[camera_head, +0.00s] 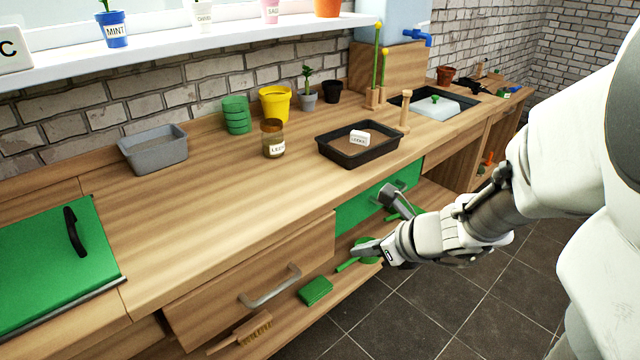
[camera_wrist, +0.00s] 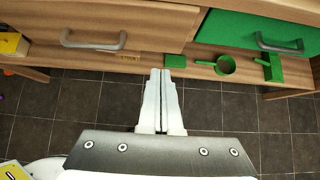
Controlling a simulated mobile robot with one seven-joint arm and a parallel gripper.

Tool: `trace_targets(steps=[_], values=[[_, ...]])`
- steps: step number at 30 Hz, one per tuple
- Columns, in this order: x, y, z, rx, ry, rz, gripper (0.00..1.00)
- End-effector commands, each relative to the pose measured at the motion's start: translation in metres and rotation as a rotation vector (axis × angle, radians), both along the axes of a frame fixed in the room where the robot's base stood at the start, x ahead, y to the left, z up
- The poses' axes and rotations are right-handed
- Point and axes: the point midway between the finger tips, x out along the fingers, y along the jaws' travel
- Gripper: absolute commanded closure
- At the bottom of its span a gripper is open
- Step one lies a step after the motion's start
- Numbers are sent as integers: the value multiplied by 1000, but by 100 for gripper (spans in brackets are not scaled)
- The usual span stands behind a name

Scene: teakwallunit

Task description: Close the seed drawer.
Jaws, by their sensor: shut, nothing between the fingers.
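A wooden drawer front (camera_head: 250,288) with a grey bar handle (camera_head: 270,288) sits under the counter's front edge. The same wooden front (camera_wrist: 150,30) and its handle (camera_wrist: 92,42) show in the wrist view. To its right is a green drawer front (camera_head: 350,212), also in the wrist view (camera_wrist: 228,30), with a dark handle (camera_wrist: 278,43). My gripper (camera_head: 362,248) is shut and empty in front of the cabinet, apart from both handles. Its fingertips (camera_wrist: 160,72) point toward the cabinet.
A lower shelf holds a brush (camera_head: 245,332), a green block (camera_head: 316,291) and green tools (camera_wrist: 226,66). On the counter (camera_head: 210,225) stand a black tray (camera_head: 330,155), a jar (camera_head: 272,140) and a grey tub (camera_head: 153,150).

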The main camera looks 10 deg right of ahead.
Motion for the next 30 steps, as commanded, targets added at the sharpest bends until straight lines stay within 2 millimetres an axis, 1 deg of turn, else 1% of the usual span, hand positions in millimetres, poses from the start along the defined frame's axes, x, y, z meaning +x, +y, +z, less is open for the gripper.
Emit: trace_targets(steps=[1,12,14,19,24,30], values=[[5,4,-12,0,2,1,100],[50,35,-68,1,3,1,100],[60,40,-63,0,0,3,100],[77,52,-61,1,0,1,100],[83,56,-61,1,2,-1,100],[83,56,-61,1,2,-1,100]])
